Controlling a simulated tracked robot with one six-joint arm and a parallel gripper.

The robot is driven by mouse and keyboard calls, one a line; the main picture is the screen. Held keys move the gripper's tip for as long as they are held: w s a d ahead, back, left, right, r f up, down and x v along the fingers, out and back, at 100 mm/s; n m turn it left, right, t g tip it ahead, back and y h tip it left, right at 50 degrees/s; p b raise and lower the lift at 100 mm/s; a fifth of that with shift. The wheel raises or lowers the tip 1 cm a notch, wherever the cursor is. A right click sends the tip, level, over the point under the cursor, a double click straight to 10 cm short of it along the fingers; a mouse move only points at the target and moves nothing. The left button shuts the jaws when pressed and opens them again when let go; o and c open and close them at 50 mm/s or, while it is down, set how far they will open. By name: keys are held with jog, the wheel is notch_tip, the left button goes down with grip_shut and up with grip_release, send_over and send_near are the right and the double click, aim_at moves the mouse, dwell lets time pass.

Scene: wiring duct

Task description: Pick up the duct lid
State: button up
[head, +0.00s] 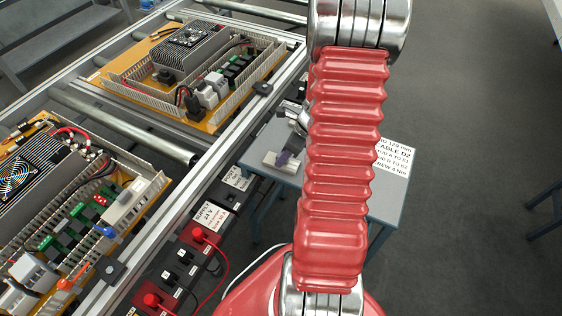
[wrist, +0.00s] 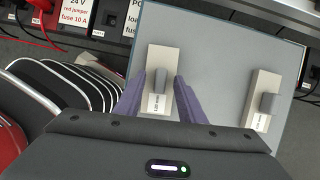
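Two beige duct lids, each with a grey grip block and a small white label, lie on a grey table top (wrist: 215,60). One lid (wrist: 165,57) is between the purple fingers of my gripper (wrist: 160,90) in the wrist view; its label seems to read 120 mm. The other lid (wrist: 263,86) lies to the right. My gripper is open, with a finger on each side of the first lid and a visible gap around its grip block. In the head view my gripper (head: 287,157) is over the table, partly hidden by my red arm.
A label strip with red plugs and a red wire (head: 198,233) runs beside the conveyor rail (head: 190,180). Two panels with open wiring ducts (head: 212,112) sit on the conveyor at left. A printed sheet (head: 394,155) shows right of my arm. Floor at right is clear.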

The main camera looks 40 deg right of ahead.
jog(key=shift+c, duration=0.5)
grip_shut()
dwell(0.3)
